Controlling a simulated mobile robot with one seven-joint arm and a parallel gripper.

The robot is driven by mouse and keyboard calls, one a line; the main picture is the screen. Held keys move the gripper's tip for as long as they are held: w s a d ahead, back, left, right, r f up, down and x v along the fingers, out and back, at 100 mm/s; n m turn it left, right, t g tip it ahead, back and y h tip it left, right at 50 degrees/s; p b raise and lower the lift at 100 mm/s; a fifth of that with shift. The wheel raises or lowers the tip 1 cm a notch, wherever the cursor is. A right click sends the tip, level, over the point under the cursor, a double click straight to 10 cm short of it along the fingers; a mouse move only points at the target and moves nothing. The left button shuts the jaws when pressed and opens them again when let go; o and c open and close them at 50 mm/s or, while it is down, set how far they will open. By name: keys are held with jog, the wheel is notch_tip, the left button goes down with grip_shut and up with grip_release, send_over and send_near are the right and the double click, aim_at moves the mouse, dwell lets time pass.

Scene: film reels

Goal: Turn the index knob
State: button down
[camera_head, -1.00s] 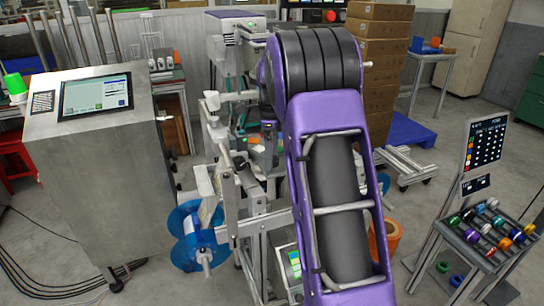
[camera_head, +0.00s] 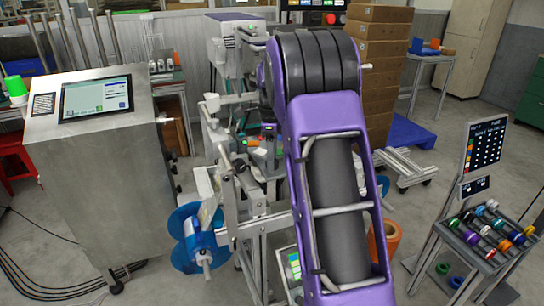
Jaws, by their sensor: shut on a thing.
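My purple arm (camera_head: 335,180) fills the middle of the view and bends down on its far side towards the reel machine (camera_head: 245,215). My gripper (camera_head: 268,129) shows only as a small dark end beside the arm, low over the machine's middle. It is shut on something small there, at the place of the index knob. The knob itself is mostly hidden by the gripper and too small to make out. A blue reel (camera_head: 186,222) hangs on the machine's near left side.
A steel cabinet with a screen (camera_head: 96,97) stands at the left. An orange reel (camera_head: 391,240) is partly behind my arm. A rack of coloured rolls (camera_head: 468,250) and a sign board (camera_head: 485,145) stand at the right. Stacked cartons (camera_head: 380,60) are behind.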

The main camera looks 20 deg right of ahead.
jog(key=n+p, duration=0.4)
jog(key=n, duration=0.1)
jog(key=shift+r, duration=0.2)
jog(key=n+p, duration=0.2)
jog(key=n, duration=0.4)
jog(key=shift+f, duration=0.15)
dwell(0.5)
jog(key=shift+c, duration=1.9)
grip_release()
notch_tip(320, 180, up, 17)
jog(key=p, duration=0.2)
jog(key=shift+r, duration=0.2)
